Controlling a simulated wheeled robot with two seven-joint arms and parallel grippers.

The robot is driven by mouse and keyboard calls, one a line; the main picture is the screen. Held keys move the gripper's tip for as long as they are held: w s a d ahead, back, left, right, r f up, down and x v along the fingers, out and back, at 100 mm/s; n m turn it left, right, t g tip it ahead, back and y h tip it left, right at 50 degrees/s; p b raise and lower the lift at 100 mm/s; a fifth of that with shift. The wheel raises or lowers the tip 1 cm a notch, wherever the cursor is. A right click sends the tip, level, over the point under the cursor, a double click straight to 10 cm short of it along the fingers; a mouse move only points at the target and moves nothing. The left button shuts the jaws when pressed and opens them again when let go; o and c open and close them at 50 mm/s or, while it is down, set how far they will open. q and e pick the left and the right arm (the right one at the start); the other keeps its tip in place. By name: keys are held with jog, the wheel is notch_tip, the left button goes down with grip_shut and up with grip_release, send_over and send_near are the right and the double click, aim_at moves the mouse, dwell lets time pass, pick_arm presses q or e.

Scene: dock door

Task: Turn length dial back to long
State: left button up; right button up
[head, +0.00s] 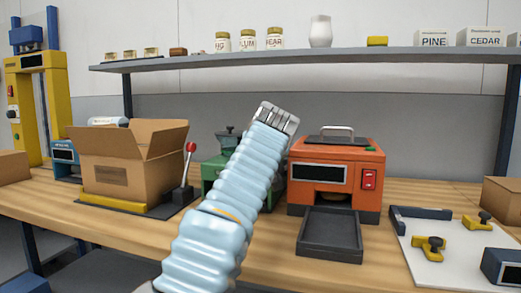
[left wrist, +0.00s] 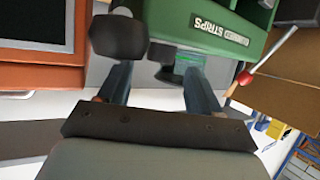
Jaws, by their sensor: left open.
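The green machine (head: 213,170) stands on the bench, partly hidden behind my left arm. In the left wrist view the green machine (left wrist: 195,22) appears upside down, with a label reading STRIPS. A dark rounded knob (left wrist: 118,38) shows beside it, close to one fingertip; I cannot tell whether it is the length dial or whether they touch. My left gripper (left wrist: 157,78) is open, its two fingers apart with nothing seen held between them. In the head view its wrist end (head: 277,118) is raised near the machine's right side. Dial markings are not readable. My right gripper is not in view.
An orange machine (head: 350,160) with a dark tray (head: 330,234) stands right of my arm. A red-knobbed lever (head: 190,148) and an open cardboard box (head: 130,165) are on the left. A shelf (head: 310,58) with jars runs above. A white board (head: 450,255) lies at right.

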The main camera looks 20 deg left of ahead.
pick_arm(q)
jog(key=shift+p+x, duration=0.35)
jog(key=shift+x, duration=1.4)
jog(key=shift+c, duration=0.2)
jog(key=c, duration=1)
